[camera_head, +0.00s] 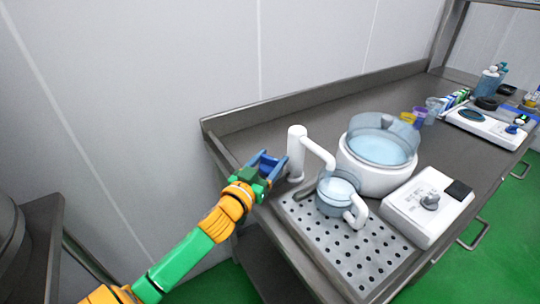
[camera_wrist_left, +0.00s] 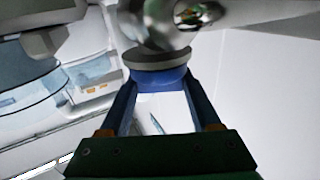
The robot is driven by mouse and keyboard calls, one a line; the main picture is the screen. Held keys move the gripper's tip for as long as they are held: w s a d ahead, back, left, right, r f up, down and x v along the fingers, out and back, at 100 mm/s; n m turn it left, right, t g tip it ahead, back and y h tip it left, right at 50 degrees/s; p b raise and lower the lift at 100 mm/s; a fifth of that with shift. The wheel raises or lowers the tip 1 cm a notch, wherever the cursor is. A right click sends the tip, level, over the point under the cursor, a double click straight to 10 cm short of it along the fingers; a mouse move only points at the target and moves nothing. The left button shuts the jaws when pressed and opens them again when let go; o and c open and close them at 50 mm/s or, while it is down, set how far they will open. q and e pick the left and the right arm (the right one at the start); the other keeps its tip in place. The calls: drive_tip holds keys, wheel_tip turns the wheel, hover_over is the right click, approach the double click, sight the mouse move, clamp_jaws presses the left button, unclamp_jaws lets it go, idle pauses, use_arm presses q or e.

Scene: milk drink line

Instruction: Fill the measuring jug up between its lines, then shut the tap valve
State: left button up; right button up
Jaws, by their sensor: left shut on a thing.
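The white tap (camera_head: 297,152) stands at the back left of the perforated drip tray (camera_head: 335,262), its spout reaching right over the measuring jug. The clear bluish jug (camera_head: 333,204) sits upright on the tray, with a pale handle towards the front right. Its lines and exact level are too small to read. My left gripper (camera_head: 266,163) is beside the tap, on its left. In the left wrist view its fingers (camera_wrist_left: 160,85) are shut on a blue-and-grey round part (camera_wrist_left: 158,57), apparently the tap valve, below a shiny metal piece. My right gripper is out of view.
A white round vessel (camera_head: 368,178) with a clear top and pale blue contents stands behind the jug. Cups, bottles and another device (camera_head: 492,127) stand farther right. The back left counter is clear.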

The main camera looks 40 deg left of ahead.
use_arm(q)
drive_tip(key=m+h, duration=0.2)
drive_tip(key=h, duration=0.2)
drive_tip(key=shift+a+m+p, duration=0.1)
drive_tip(key=shift+m+p, duration=0.2)
drive_tip(key=shift+p, duration=0.05)
drive_tip(key=shift+f+m+h, duration=0.1)
drive_tip(key=shift+m+h, duration=0.5)
drive_tip(key=shift+h, duration=0.3)
drive_tip(key=shift+m+g+h+b, duration=0.75)
drive_tip(key=shift+m+h, duration=0.25)
drive_tip(key=shift+h, duration=0.4)
drive_tip(key=o, duration=1.2)
drive_tip(key=shift+c, duration=0.2)
drive_tip(key=shift+o, duration=1.1)
drive_tip(key=shift+w, duration=0.15)
